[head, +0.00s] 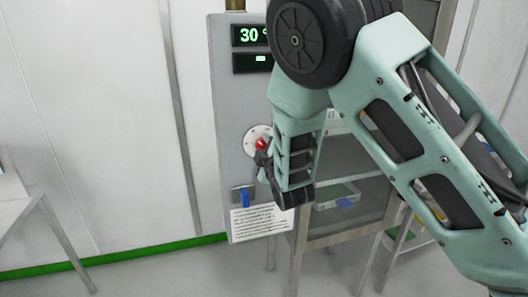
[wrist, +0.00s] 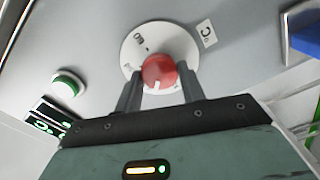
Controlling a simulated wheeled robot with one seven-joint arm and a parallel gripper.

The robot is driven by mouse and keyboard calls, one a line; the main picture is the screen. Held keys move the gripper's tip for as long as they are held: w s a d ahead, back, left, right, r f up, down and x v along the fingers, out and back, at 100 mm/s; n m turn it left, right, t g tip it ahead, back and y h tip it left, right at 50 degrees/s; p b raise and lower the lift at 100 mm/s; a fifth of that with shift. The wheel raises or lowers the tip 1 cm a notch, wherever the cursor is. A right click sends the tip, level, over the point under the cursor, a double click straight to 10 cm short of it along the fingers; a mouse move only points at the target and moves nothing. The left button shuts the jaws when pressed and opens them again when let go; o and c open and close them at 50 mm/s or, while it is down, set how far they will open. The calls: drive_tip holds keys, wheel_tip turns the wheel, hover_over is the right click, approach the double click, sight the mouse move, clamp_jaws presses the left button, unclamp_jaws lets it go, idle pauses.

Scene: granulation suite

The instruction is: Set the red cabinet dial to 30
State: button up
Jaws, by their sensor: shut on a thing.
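The red dial (head: 261,143) sits on a round white scale plate (head: 250,140) on the front of the grey cabinet (head: 229,100). In the wrist view the red dial (wrist: 159,71) stands between my two dark fingers, with a white mark on its lower part. My gripper (head: 265,160) is shut on the dial; it also shows in the wrist view (wrist: 160,88). The scale plate (wrist: 150,42) carries small marks that are hard to read at this angle. The upper display (head: 250,35) on the cabinet reads 30 with a degree sign, its right end hidden by my arm.
A second display (head: 251,62) shows a small green bar. A blue-handled switch (head: 245,197) and a printed notice (head: 262,221) are below the dial. In the wrist view a green button (wrist: 68,84) is at left. A metal-framed cart (head: 352,228) stands at right.

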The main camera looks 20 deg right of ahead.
drive_tip(key=n, duration=0.4)
drive_tip(key=shift+a+n, duration=0.1)
drive_tip(key=shift+n, duration=0.3)
drive_tip(key=shift+f+n, duration=0.15)
drive_tip(key=shift+n, duration=2.35)
drive_tip(key=o, duration=1)
drive_tip(key=shift+c, duration=0.2)
